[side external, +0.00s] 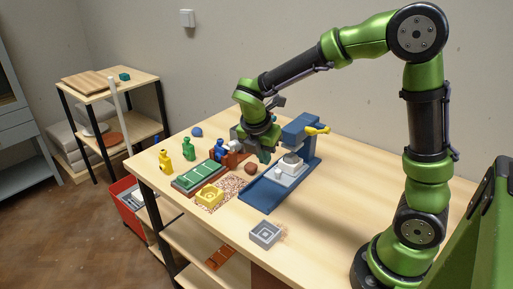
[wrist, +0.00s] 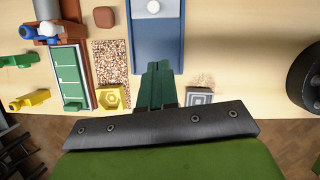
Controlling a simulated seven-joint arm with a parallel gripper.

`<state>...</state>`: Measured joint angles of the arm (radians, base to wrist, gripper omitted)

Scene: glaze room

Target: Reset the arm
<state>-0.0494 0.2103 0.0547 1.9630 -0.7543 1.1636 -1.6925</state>
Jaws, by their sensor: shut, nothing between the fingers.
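My gripper (side external: 265,157) hangs over the table, near the left side of a blue press-like stand (side external: 258,196). In the wrist view, the two green fingers of my gripper (wrist: 158,68) lie together with nothing between them. They overlap the near end of the blue base (wrist: 145,45) in that view; the height gap cannot be told. The arm is raised and bent above the table, clear of the figures as far as I can see.
A yellow block (side external: 210,195), grey block (side external: 265,234), green-panelled board (side external: 199,176), brown lump (side external: 251,168) and several small figures, including a yellow one (side external: 165,162), stand on the table. A blue ball (side external: 197,131) lies behind. The table's front right is clear.

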